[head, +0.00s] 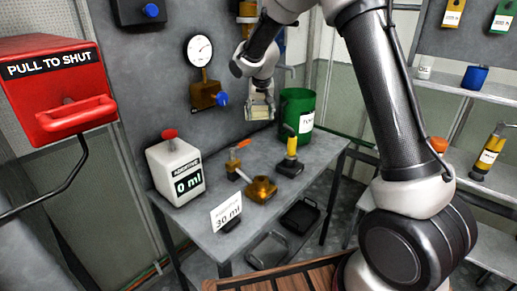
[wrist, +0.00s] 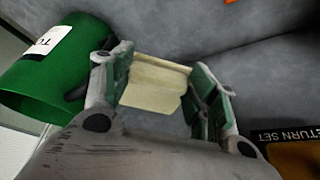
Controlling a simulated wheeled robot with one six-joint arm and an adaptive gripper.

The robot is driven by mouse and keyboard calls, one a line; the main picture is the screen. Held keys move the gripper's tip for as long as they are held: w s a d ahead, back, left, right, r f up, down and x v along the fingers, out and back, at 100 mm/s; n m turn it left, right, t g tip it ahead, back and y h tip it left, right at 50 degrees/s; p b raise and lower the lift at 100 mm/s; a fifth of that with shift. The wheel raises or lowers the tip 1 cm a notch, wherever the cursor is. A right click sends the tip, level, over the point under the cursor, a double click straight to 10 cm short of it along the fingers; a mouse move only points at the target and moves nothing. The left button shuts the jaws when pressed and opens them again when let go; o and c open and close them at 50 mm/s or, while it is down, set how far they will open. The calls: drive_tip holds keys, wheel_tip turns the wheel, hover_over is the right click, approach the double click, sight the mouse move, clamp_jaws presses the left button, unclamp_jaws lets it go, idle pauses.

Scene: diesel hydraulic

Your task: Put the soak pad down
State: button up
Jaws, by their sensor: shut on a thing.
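The soak pad (wrist: 155,83) is a cream-coloured block between the two green-padded fingers of my gripper (wrist: 160,85) in the wrist view. My gripper is shut on it. In the head view my gripper (head: 261,105) hangs above the back of the grey table, just left of the green bin. The pad (head: 260,112) shows small and pale there, partly covered by the fingers. In the wrist view a grey surface lies behind the pad; I cannot tell how far below the pad it is.
The green bin (head: 297,112) stands close to my gripper. The table (head: 205,215) holds a white additive box (head: 176,172), a "30 ml" card (head: 227,211), brass fittings (head: 260,189) and a yellow-topped tool (head: 291,158). A gauge (head: 199,50) is on the wall behind. A red pull handle (head: 70,115) is at left.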

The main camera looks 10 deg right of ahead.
wheel_tip(320, 180, down, 14)
drive_tip(key=shift+f, duration=0.15)
idle(0.4)
drive_tip(key=shift+f, duration=0.55)
drive_tip(key=o, duration=0.9)
drive_tip(key=shift+o, duration=0.2)
